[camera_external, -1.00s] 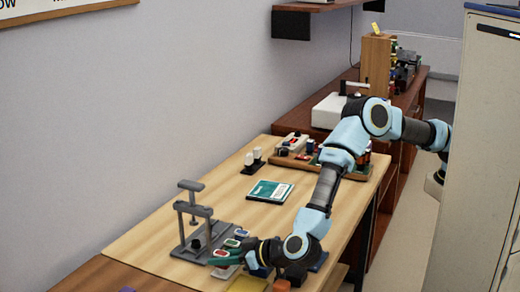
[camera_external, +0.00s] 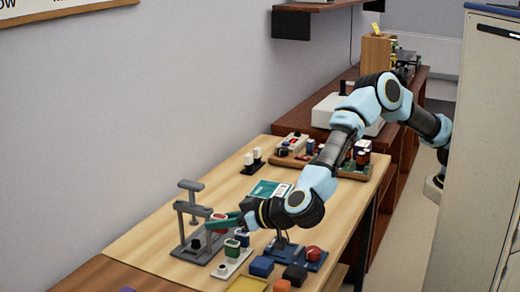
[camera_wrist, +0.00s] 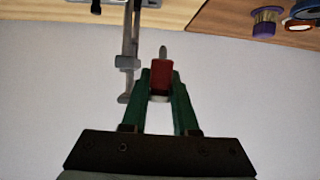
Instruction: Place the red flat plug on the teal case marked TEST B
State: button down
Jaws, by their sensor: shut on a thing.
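The red flat plug (camera_wrist: 161,78) is pinched between the green fingers of my gripper (camera_wrist: 162,90) in the wrist view, with a pale prong beyond it. In the external view the gripper (camera_external: 219,225) holds the red plug (camera_external: 219,216) up in the air, beside the grey press stand and above the white holder. The gripper is shut on it. The teal case (camera_external: 263,187) lies flat on the light wooden table behind my wrist, which hides part of it. Its lettering is too small to read surely.
The white holder (camera_external: 232,262) keeps a green-topped and a blue-topped plug. A grey press stand (camera_external: 191,222) stands at left. A blue-based device with a red knob (camera_external: 313,254), a blue block (camera_external: 262,266) and a yellow tray (camera_external: 246,285) are near the front. Bare table lies left of the case.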

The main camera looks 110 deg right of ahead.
jog(key=r, duration=0.7)
jog(key=d+r, duration=0.1)
jog(key=r, duration=0.3)
jog(key=s+d+r+p, duration=0.2)
jog(key=d, duration=1)
jog(key=p, duration=0.5)
send_over(270, 191)
notch_tip(270, 191, down, 13)
jog(key=shift+s+f+p, duration=0.1)
jog(key=shift+f+p, duration=0.95)
jog(key=shift+f, duration=4.15)
jog(key=shift+f, duration=0.1)
